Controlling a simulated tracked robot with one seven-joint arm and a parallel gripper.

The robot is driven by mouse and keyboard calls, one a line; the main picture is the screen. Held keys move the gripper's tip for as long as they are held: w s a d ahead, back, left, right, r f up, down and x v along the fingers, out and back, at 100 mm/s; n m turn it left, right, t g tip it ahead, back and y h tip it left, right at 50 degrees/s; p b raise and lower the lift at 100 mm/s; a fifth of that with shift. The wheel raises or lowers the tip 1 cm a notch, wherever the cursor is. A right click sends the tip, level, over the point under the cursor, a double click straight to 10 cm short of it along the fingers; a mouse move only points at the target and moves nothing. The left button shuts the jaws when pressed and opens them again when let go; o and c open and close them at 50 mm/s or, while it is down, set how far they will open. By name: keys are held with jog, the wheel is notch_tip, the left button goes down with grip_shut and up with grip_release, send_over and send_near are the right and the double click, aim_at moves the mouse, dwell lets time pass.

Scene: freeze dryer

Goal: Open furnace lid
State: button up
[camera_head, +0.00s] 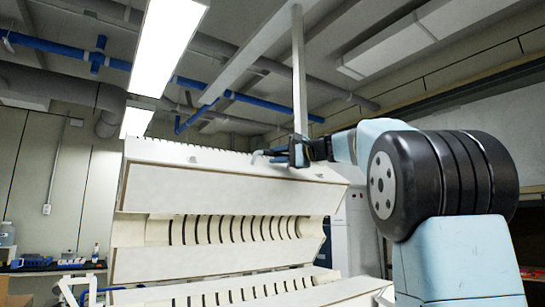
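The furnace is a cream, long-bodied unit. Its lid (230,190) stands raised above the lower half (250,292), and a dark-slotted curved inner lining (235,230) shows below the lid's front panel. My gripper (262,156) is at the top right part of the lid, reaching in from the right with its fingers pointing left. The fingers are small and dark against the lid's top. I cannot tell whether they touch it or hold anything there.
My arm fills the right side. A bench with blue items (55,264) and a bottle (96,253) is at the left. A pale cabinet (362,235) stands behind the furnace. A vertical post (299,75) rises to the ceiling behind the lid.

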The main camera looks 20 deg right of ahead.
jog(key=shift+w+a, duration=0.2)
jog(key=shift+c, duration=0.3)
grip_shut()
